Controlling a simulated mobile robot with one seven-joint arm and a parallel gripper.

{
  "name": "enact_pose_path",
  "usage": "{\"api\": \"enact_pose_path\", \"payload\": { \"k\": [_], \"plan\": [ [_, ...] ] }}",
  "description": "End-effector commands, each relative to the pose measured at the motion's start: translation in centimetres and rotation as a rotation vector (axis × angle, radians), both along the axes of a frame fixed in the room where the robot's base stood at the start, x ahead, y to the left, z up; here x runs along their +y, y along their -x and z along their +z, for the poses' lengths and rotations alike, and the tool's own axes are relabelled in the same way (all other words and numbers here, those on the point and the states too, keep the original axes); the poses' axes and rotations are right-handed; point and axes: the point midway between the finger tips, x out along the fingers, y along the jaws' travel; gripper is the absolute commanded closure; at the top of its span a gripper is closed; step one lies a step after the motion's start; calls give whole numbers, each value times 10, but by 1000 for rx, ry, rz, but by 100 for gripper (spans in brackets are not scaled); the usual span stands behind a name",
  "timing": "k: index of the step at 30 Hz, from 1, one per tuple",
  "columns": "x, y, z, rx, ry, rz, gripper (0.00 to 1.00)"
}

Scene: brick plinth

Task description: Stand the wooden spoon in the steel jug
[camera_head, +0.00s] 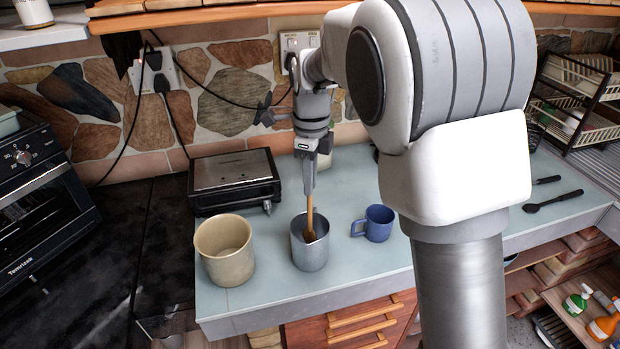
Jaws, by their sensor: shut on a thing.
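The wooden spoon (309,222) is upright, with its handle in my gripper and its lower end inside the mouth of the steel jug (310,254). The jug stands upright on the pale blue counter. My gripper (309,190) points down just above the jug and is shut on the top of the spoon handle. The spoon's lowest part is hidden by the jug's front wall, so I cannot tell whether it touches the bottom.
A beige pot (224,265) stands left of the jug and a blue mug (377,224) right of it. A black and steel grill (234,182) sits behind. A black ladle (553,202) lies at the right. The counter's front edge is close to the pot and jug.

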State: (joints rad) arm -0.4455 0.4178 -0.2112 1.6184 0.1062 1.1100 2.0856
Motion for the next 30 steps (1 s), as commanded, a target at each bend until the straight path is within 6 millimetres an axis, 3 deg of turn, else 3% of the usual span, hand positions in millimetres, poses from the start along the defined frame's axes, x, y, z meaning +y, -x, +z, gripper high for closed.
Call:
{"api": "enact_pose_path", "payload": {
  "k": [5, 6, 11, 23, 30],
  "plan": [
    [0, 0, 0, 0, 0, 0, 100],
    [0, 0, 0, 0, 0, 0, 79],
    [0, 0, 0, 0, 0, 0, 51],
    [0, -1, 7, -3, 0, 0, 50],
    [0, -1, 52, -7, -1, 2, 50]
  ]
}}
